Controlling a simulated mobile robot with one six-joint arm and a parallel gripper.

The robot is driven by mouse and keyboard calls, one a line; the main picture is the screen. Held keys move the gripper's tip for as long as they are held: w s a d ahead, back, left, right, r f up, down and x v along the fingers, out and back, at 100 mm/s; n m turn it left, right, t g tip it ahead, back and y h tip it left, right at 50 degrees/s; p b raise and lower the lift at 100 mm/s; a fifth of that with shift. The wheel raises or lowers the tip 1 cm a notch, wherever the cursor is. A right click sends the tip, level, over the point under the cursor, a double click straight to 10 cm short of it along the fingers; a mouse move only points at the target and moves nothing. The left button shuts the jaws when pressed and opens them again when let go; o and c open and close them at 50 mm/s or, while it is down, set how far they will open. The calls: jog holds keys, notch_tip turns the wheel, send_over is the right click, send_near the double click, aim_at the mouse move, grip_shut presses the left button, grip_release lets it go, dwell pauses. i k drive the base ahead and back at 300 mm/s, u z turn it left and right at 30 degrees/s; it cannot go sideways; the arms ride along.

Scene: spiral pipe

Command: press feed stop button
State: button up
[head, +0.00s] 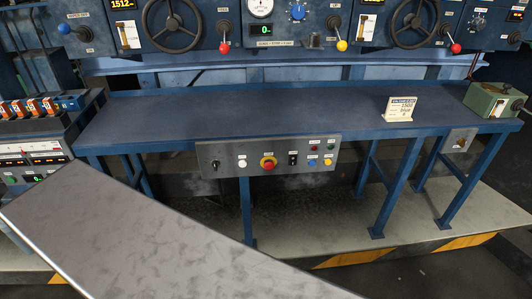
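A grey control panel (216,149) hangs on the front edge of a long blue table (270,103). A dark red lamp or button (313,148) and a dark green one (331,148) sit above the last two. The small labels are too blurred to read, so I cannot tell which is feed stop. My gripper is not in view.
A blue machine front with dials, handwheels and levers (225,46) stands behind the table. A label card (401,109) and a green box (494,102) are on the table's right. Another control unit (35,160) is at left. The lower left view is blocked.

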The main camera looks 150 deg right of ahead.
aim_at(268, 165)
jog(key=z, duration=5.35)
jog(key=i, duration=0.15)
jog(key=u, duration=3.35)
jog(key=k, duration=0.2)
jog(key=z, duration=2)
jog(key=k, duration=0.3)
jog(key=z, duration=1.55)
